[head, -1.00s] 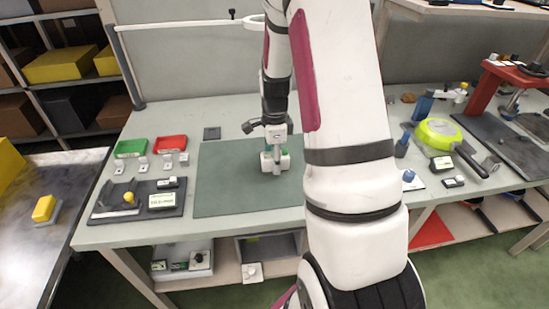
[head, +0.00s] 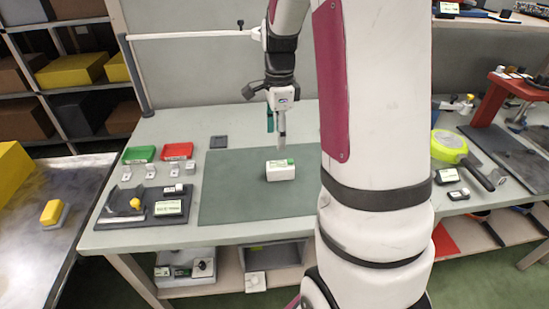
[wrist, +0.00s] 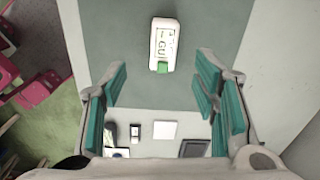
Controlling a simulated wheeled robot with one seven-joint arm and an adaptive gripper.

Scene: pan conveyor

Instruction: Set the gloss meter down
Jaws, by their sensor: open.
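The gloss meter (head: 281,170) is a small white block with a green button and a printed face. It rests on the green mat (head: 240,205) on the workbench, apart from my gripper. It also shows in the wrist view (wrist: 164,44), near the top, with its green end toward my gripper. My gripper (head: 277,135) hangs above and just behind the meter in the head view. In the wrist view its teal-padded fingers (wrist: 165,105) are spread wide with nothing between them.
A green tray (head: 140,154) and a red tray (head: 176,151) stand at the back left, small white blocks before them. A dark fixture board (head: 120,205) lies left of the mat. A yellow-green pan (head: 449,146) lies at the right. The mat around the meter is clear.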

